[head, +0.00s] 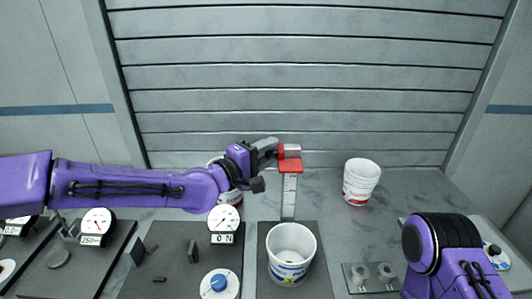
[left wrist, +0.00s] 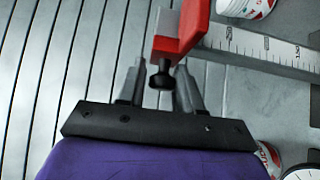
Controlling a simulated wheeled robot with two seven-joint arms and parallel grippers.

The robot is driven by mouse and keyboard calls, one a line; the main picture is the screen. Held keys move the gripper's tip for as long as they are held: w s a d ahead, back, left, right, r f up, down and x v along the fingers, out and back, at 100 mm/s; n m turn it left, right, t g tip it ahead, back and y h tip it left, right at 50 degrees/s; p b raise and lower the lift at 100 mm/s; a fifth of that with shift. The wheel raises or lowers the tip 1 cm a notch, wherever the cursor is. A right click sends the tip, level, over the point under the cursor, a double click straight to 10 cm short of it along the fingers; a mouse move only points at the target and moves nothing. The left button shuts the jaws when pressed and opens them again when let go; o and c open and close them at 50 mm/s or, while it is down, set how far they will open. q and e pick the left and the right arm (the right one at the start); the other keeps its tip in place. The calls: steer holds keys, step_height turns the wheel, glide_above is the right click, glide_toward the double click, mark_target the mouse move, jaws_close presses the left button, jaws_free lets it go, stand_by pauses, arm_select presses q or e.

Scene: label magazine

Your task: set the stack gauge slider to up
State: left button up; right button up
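The stack gauge is an upright white scale (head: 289,198) with a red slider (head: 290,166) at its top end. The slider also shows in the left wrist view (left wrist: 178,42), with a black knob (left wrist: 160,76) on its near side. My left gripper (head: 273,149) is at the slider's height, just to its left. In the left wrist view, its two fingers (left wrist: 158,88) stand apart on either side of the knob, with gaps visible; the slider hides part of the fingertips. My right arm is at the lower right, and its gripper is not visible.
A white cup (head: 290,256) stands in front of the scale. Another cup (head: 361,182) stands to the right, and one is partly behind my left arm. Dials (head: 224,219), a blue knob (head: 219,283) and a plate with two round knobs (head: 373,274) occupy the front.

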arm_select(q)
steer(key=shift+o, duration=0.9)
steer(key=shift+r, duration=0.2)
steer(key=shift+s, duration=0.1)
steer(key=b+v, duration=0.3)
steer(key=v, duration=0.7)
steer(key=shift+s+a+b, duration=0.15)
steer(key=shift+s+b, duration=0.05)
steer(key=shift+b, duration=0.2)
